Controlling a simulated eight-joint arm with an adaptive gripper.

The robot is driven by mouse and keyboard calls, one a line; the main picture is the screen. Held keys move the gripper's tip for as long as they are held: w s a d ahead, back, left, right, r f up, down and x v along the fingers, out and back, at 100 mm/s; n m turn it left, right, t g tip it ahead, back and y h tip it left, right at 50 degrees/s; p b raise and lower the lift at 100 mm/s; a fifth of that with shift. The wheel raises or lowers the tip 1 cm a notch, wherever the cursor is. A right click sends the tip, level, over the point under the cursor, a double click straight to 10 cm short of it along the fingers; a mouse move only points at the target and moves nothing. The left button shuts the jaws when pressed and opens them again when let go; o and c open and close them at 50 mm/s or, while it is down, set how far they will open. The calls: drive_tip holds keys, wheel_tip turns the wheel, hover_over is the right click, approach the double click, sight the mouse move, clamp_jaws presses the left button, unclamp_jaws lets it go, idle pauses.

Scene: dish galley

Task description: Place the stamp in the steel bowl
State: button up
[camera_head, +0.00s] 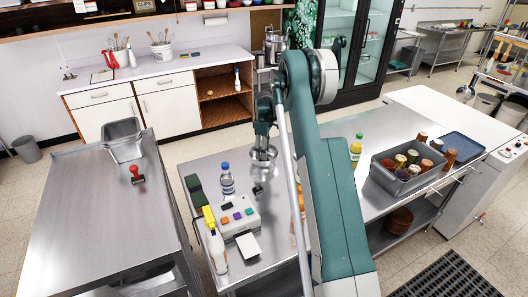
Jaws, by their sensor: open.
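A red-handled stamp (136,174) stands on the left steel table, apart from my gripper. A steel, roughly rectangular open container (122,132) sits at that table's far edge; I cannot tell if it is the steel bowl. No round bowl shows clearly on the near tables. My gripper (259,187) is open and points down over the middle table, to the right of the stamp and the container. Its fingers are small in the picture, and nothing shows between them.
A grey bin of cups (382,183) stands right of my arm. The left table's (95,225) near part is clear.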

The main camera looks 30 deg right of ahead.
drive_tip(key=shift+r, duration=0.15)
drive_tip(key=shift+r+p, duration=0.45)
drive_tip(key=shift+r, duration=2.9)
drive_tip(key=shift+a+r, duration=0.1)
